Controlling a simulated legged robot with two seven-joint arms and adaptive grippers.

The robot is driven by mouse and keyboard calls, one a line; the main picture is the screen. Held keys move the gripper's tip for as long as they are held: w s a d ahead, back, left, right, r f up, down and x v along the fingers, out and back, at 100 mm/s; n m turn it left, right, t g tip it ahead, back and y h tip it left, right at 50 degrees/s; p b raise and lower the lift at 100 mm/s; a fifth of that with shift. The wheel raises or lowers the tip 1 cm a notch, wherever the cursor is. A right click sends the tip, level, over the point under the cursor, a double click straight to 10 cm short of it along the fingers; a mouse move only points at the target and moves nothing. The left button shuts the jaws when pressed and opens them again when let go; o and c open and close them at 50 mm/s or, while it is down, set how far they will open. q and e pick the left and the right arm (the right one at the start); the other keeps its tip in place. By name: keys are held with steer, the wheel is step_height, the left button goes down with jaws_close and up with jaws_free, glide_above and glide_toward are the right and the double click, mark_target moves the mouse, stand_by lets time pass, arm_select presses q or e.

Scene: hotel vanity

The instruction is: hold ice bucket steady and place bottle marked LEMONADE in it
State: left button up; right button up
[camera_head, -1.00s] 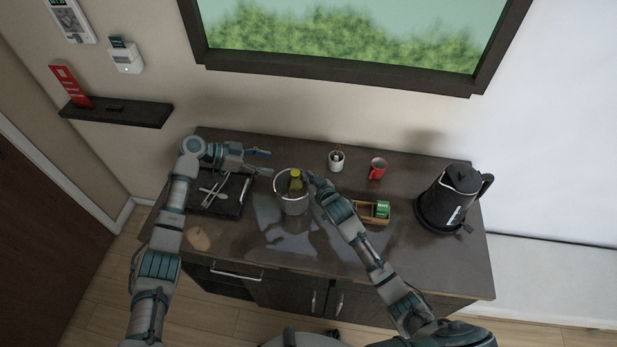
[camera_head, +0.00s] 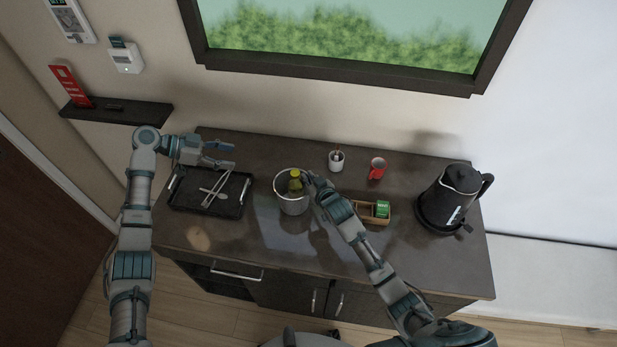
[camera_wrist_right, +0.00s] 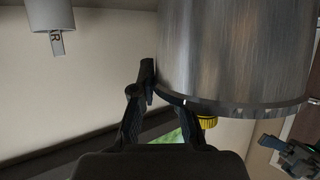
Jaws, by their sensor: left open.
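The metal ice bucket (camera_head: 292,206) stands upright on the vanity; its wall fills the upper right of the right wrist view (camera_wrist_right: 235,50). A yellow-green bottle (camera_head: 295,183) stands inside it with its top showing. Its yellow cap (camera_wrist_right: 208,122) shows past the rim in the right wrist view; its label cannot be read. My right gripper (camera_head: 308,180) is at the bucket's right rim, one finger outside the wall and the other partly hidden behind the rim, shut on it. My left gripper (camera_head: 228,155) is open and empty, left of the bucket and above the tray's back edge.
A black tray (camera_head: 182,205) with tongs and a spoon lies left of the bucket. A white cup (camera_head: 336,163), a red mug (camera_head: 377,168), a wooden box (camera_head: 375,218) with a green packet and a black kettle (camera_head: 450,199) stand to the right. The front of the counter is clear.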

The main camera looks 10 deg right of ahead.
steer(key=shift+o, duration=1.2)
steer(key=v, duration=1.2)
steer(key=shift+f, duration=0.2)
